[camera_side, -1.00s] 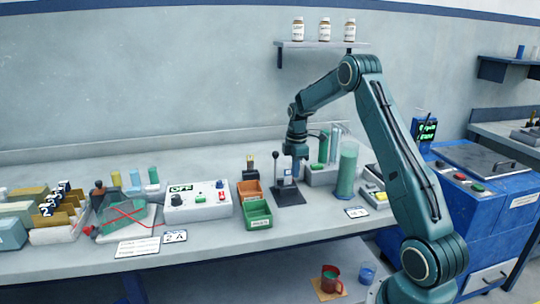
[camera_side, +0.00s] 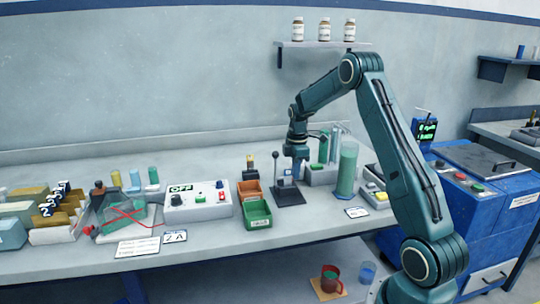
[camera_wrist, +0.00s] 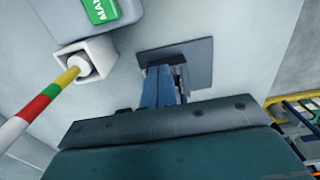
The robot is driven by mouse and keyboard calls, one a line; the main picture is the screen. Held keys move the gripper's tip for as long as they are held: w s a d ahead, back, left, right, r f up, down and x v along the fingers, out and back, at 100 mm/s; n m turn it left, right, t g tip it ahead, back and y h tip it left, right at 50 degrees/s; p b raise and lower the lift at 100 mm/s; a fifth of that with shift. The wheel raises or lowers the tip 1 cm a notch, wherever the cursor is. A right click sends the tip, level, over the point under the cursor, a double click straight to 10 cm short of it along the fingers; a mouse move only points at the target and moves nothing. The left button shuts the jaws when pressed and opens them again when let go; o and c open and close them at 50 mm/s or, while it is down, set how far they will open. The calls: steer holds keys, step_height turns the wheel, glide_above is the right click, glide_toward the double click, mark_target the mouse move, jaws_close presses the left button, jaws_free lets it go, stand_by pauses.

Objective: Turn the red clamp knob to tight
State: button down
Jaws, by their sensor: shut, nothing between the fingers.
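I cannot make out a red clamp knob for certain in either view. A small fixture with a dark base plate (camera_side: 289,198) stands on the bench, with a black-topped lever at its left; the plate also shows in the wrist view (camera_wrist: 202,60). My gripper (camera_side: 295,172) points down over this fixture and hides part of it. In the wrist view my gripper (camera_wrist: 163,72) has its fingers together over the plate, with nothing seen between them.
Green (camera_side: 257,215) and orange (camera_side: 250,190) bins stand left of the fixture, then a white control box (camera_side: 198,207). A clear green cylinder (camera_side: 347,170) stands close at the right. A striped rod (camera_wrist: 45,100) shows at the left in the wrist view.

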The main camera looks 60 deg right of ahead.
steer(key=shift+a, duration=0.1)
steer(key=shift+s, duration=0.25)
steer(key=shift+d+r, duration=0.1)
steer(key=shift+d, duration=0.1)
steer(key=shift+r, duration=2.95)
steer(key=shift+w+d+r, duration=0.45)
steer(key=shift+w+d, duration=0.05)
